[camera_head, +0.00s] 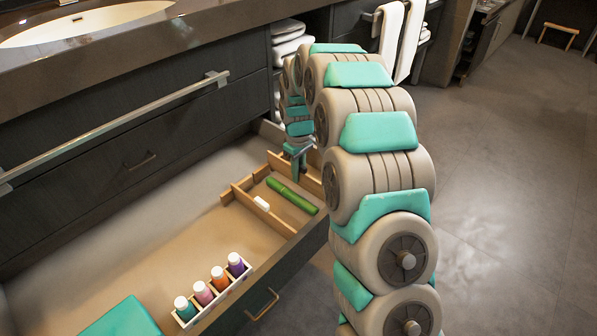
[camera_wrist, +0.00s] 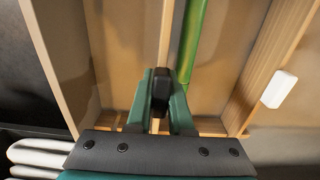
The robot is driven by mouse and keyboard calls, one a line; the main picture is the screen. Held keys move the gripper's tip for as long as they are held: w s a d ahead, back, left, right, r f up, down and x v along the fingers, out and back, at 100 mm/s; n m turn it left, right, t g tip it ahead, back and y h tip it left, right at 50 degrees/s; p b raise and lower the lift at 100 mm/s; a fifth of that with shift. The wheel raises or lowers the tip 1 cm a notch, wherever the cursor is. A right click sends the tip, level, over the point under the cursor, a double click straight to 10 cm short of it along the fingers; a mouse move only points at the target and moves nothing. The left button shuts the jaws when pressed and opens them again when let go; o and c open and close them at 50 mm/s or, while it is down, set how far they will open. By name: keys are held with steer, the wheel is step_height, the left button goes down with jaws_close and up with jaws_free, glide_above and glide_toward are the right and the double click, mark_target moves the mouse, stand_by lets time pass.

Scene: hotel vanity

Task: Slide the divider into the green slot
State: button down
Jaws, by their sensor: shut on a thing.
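My gripper (camera_wrist: 160,88) is shut on a thin light-wood divider (camera_wrist: 165,35), which extends from between the fingers toward the top of the wrist view. In the head view my gripper (camera_head: 298,168) is low over the right end of the open drawer, at the wooden organizer (camera_head: 237,190). A green rod (camera_wrist: 189,42) lies just right of the divider in the wrist view; it also shows in the head view (camera_head: 292,195). I cannot make out a green-marked slot, or tell whether the divider is seated.
A white rack (camera_head: 215,300) holds several colored bottles at the drawer front, near a teal box (camera_head: 122,318). The drawer floor (camera_head: 150,240) is bare in the middle. Folded towels (camera_head: 288,32) sit behind.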

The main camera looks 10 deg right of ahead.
steer(key=shift+f+b, duration=0.3)
steer(key=shift+f, duration=1)
stand_by(0.4)
steer(key=c, duration=0.7)
jaws_free()
steer(key=shift+c, duration=0.2)
step_height(320, 180, up, 7)
steer(key=shift+w, duration=0.1)
steer(key=shift+r, duration=0.4)
